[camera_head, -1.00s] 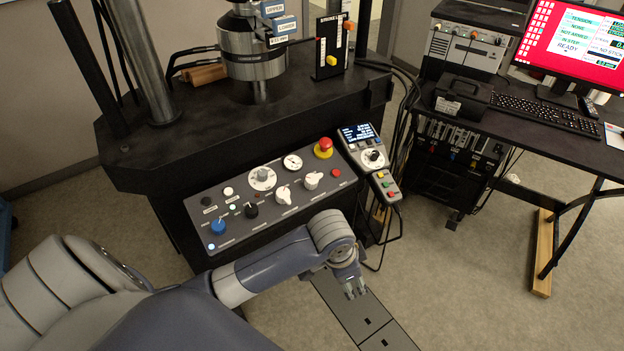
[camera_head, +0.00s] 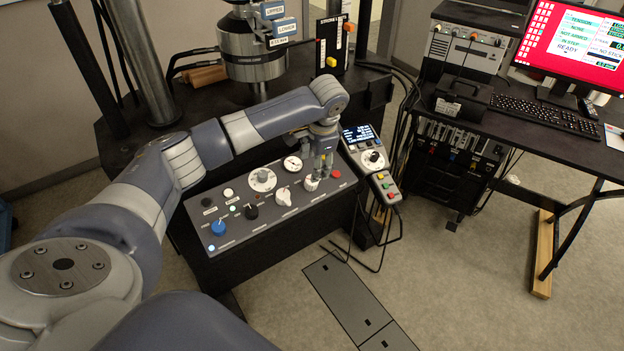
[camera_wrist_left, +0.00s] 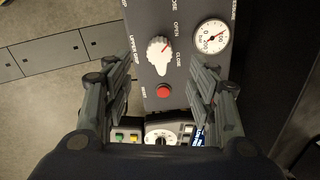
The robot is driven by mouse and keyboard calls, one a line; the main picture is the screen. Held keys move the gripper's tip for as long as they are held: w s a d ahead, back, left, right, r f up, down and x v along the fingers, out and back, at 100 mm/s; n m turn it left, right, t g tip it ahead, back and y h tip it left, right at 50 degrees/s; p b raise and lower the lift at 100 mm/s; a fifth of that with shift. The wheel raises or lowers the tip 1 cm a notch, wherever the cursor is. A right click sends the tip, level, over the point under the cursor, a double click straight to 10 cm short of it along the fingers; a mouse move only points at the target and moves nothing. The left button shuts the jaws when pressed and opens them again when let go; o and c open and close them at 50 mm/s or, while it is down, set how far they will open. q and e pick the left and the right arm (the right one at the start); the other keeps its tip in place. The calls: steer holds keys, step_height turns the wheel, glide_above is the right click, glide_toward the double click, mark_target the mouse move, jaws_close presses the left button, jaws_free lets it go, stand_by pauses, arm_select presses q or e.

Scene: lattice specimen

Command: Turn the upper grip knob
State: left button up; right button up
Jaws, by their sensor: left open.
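The upper grip knob (camera_wrist_left: 158,56) is white and sits on the grey control panel (camera_wrist_left: 143,12), with "UPPER GRIP", "OPEN" and "CLOSE" printed around it. In the head view the knob (camera_head: 312,183) is near the panel's right end, partly behind my left fingers. My left gripper (camera_head: 322,171) is open and points down over this end of the panel. In the left wrist view, the open fingers (camera_wrist_left: 162,72) stand either side of the knob and a red button, with nothing between them gripped. Contact with the knob cannot be told. My right gripper is not in view.
A red button (camera_head: 336,174) is just right of the knob. Another white knob (camera_head: 284,196) and a pressure gauge (camera_head: 292,163) are close by. A handset (camera_head: 364,146) with a screen stands right of the panel. The test frame's column (camera_head: 143,60) rises behind.

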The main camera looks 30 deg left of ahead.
arm_select(q)
steer(key=x, duration=0.9)
steer(key=shift+f, duration=0.15)
steer(key=shift+c, duration=0.6)
steer(key=c, duration=1)
